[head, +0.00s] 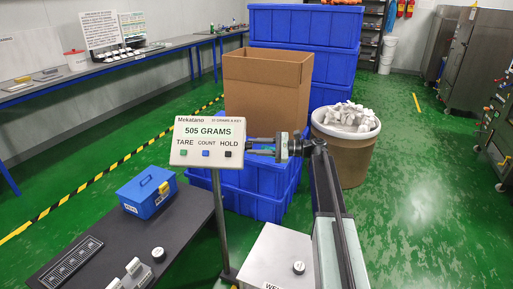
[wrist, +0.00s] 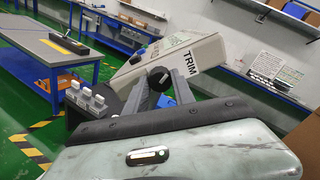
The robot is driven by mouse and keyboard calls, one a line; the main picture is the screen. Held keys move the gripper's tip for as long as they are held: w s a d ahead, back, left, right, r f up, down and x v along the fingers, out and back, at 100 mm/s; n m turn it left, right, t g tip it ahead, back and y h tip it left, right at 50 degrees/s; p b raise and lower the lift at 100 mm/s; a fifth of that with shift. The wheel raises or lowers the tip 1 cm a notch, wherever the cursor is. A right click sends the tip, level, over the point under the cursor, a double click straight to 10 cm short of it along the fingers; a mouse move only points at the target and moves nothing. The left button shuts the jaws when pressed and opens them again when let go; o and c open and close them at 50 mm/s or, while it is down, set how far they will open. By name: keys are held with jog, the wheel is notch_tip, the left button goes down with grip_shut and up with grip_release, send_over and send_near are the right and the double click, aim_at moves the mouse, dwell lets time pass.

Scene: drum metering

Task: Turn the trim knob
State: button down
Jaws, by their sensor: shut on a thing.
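The indicator box (head: 208,141) stands on a post and its display reads 505 GRAMS. Below the display are TARE, COUNT and HOLD buttons. In the wrist view the side of the box (wrist: 196,50) carries the label TRIM. The trim knob (wrist: 158,76) is dark and round and sits on that side. My gripper (head: 257,146) reaches the right side of the box from the right. In the wrist view my gripper (wrist: 160,84) has a finger on either side of the knob and is shut on it. In the head view the fingers hide most of the knob.
A blue lidded box (head: 146,194) and a black panel stand on the dark bench (head: 190,225) at left. A cardboard carton (head: 267,85) and blue crates (head: 304,28) stand behind. A drum (head: 345,150) filled with pale pieces stands right of my arm. The green floor at right is open.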

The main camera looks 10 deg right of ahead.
jog(key=shift+s+a, duration=0.1)
jog(key=shift+a, duration=0.1)
jog(key=c, duration=1.1)
grip_release()
jog(key=shift+a, duration=0.1)
jog(key=shift+o, duration=0.2)
jog(key=v, duration=0.8)
